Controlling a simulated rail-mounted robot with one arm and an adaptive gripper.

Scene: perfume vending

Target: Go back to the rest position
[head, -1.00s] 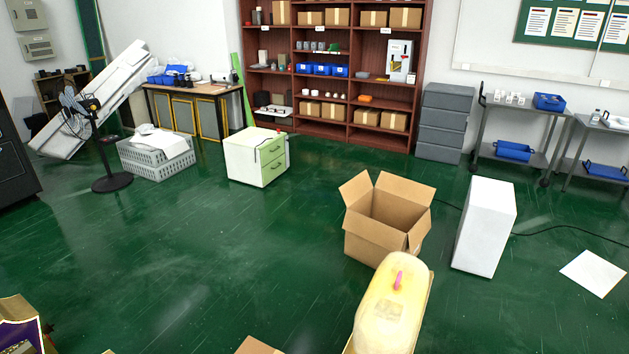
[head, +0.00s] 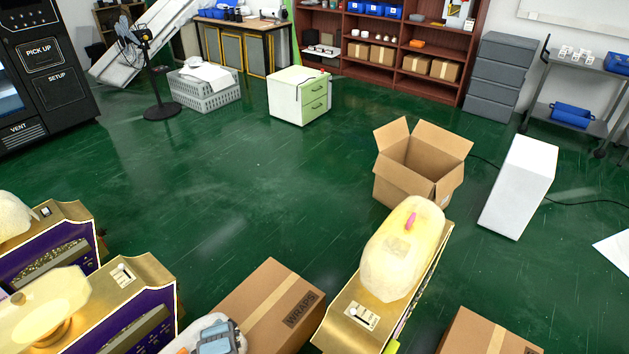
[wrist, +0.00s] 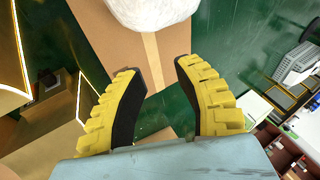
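My gripper (wrist: 158,68) is open in the wrist view. Its two yellow, ridged fingers with dark inner pads stand apart, and nothing is between them. Beyond the fingertips lie a brown cardboard box (wrist: 105,35) with a pale tape strip and a white, rounded thing (wrist: 150,10) at the top edge, which I cannot identify. The green floor shows between and beside the fingers. In the head view, a white and blue-grey part of my arm shows at the bottom edge, in front of a closed box marked WRAPS (head: 262,300). The fingers are hidden there.
Gold and purple vending machines (head: 100,300) stand at the lower left, and another gold unit with a pale yellow top (head: 405,250) at the centre right. An open carton (head: 412,180) and a white block (head: 520,185) stand behind it. The mid-left floor (head: 230,190) is clear.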

